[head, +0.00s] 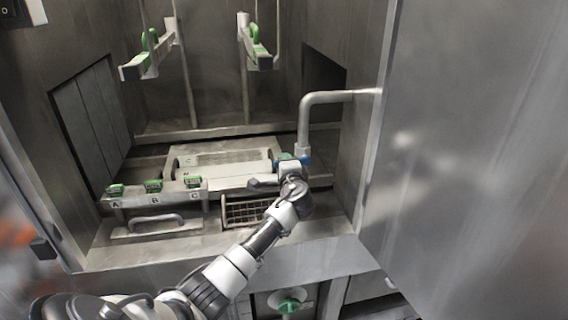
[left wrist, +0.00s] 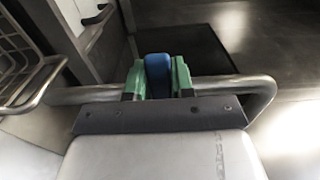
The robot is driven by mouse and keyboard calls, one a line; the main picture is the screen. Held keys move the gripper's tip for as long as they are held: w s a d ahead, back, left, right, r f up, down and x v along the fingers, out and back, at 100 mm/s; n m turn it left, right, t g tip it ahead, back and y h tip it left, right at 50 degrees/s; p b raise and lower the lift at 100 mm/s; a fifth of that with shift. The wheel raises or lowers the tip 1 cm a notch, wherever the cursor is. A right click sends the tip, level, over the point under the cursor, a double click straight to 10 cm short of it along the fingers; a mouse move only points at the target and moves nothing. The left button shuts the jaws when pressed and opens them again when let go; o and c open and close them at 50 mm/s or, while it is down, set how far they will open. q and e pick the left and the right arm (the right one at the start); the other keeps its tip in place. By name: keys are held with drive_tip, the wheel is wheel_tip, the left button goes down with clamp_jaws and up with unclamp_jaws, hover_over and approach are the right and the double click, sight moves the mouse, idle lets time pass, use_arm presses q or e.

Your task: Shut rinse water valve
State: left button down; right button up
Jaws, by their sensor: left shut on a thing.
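My left gripper (head: 288,160) reaches that spot and hides most of the valve. In the left wrist view, the green fingers of my left gripper (left wrist: 159,80) are shut on the blue handle (left wrist: 158,72), one on each side. The pipe (left wrist: 262,92) runs behind them. The right gripper is not in view.
A wire basket (head: 243,212) lies below my gripper. Spray arms (head: 148,62) with green parts hang above. A large steel panel (head: 470,150) stands close on the right. A green knob (head: 288,304) is low in front.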

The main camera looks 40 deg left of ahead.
use_arm(q)
drive_tip(key=c, duration=1)
unclamp_jaws()
drive_tip(key=shift+o, duration=0.2)
drive_tip(key=b+v, duration=0.2)
drive_tip(key=v, duration=0.9)
drive_tip(key=shift+b, duration=0.35)
drive_tip(key=shift+w, duration=0.1)
